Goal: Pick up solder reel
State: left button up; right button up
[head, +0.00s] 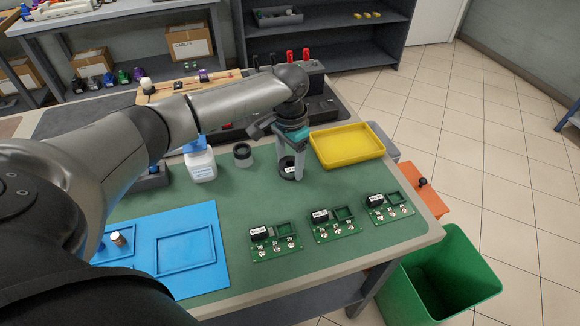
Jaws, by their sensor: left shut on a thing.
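My left gripper (291,172) points down over the green mat (215,225), in front of the yellow tray. It is shut on a small dark round thing with a white label, which looks like the solder reel (287,169). The fingers cover part of the reel, and I cannot tell whether it touches the mat. A similar dark round item with a grey-green top (242,155) stands to the left, apart from the gripper. My right gripper is not in view.
A white bottle (201,165) stands left of the gripper and a yellow tray (347,145) lies to its right. Several green circuit boards (335,226) and a blue fixture (185,252) lie nearer. A green bin (440,280) stands off the table's right edge.

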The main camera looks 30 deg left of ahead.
pick_arm(q)
grip_shut()
jog(key=shift+r, duration=0.1)
